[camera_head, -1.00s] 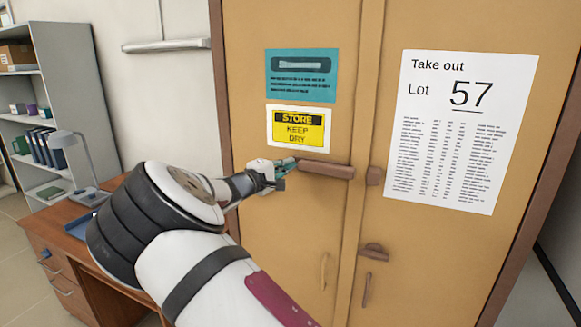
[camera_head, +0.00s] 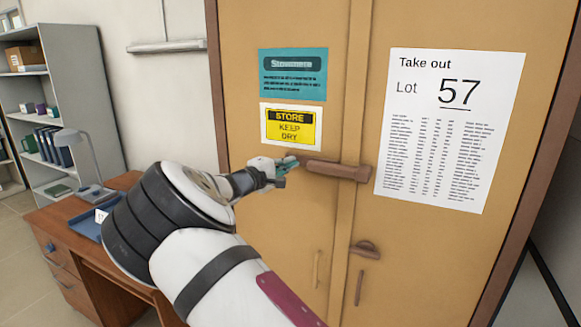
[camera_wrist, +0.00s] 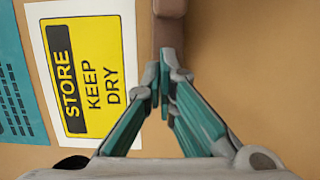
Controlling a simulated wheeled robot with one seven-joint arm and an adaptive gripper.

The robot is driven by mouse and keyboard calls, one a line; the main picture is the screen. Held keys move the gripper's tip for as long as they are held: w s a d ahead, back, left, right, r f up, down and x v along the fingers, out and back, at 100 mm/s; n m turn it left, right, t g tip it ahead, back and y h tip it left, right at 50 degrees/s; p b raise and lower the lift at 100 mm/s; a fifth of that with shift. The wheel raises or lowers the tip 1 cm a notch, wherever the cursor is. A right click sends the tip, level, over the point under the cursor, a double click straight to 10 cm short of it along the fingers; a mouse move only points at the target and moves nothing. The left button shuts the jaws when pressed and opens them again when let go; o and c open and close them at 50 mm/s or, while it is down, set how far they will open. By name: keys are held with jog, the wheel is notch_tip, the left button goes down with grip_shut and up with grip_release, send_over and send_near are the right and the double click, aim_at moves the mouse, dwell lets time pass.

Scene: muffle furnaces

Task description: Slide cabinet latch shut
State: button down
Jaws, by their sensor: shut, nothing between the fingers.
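The cabinet latch (camera_head: 330,168) is a brown bar lying across the seam between the two tan cabinet doors. Its right end meets the brown keeper (camera_head: 364,173) on the right door, with no gap visible between them. In the wrist view the latch (camera_wrist: 169,28) runs up from the fingertips. My gripper (camera_head: 292,162) is shut and empty at the latch's left end, its tips against or very close to that end. The wrist view shows the teal fingers (camera_wrist: 165,72) closed together. Whether the bar sits inside the keeper cannot be told.
A teal sign (camera_head: 292,90) and a yellow "Store keep dry" sign (camera_head: 290,128) are on the left door. A large "Lot 57" sheet (camera_head: 450,130) is on the right door. A desk (camera_head: 60,235) with a lamp stands at left.

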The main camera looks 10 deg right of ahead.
jog(key=w+a+v, duration=0.1)
jog(key=v, duration=0.9)
jog(key=shift+b, duration=0.4)
jog(key=s+d+f+m+g+y, duration=0.2)
jog(key=s+d+m+g+y, duration=0.55)
jog(key=s+d, duration=0.9)
jog(key=s+a+r+y, duration=0.2)
jog(key=s+y, duration=0.1)
jog(key=s, duration=1)
jog(key=s+a+r+t+y, duration=0.1)
jog(key=s+a+r+y, duration=0.1)
jog(key=s, duration=1.2)
jog(key=shift+a+r+y, duration=0.15)
jog(key=shift+a+y, duration=0.45)
jog(key=shift+y, duration=0.05)
jog(key=shift+m+t, duration=0.25)
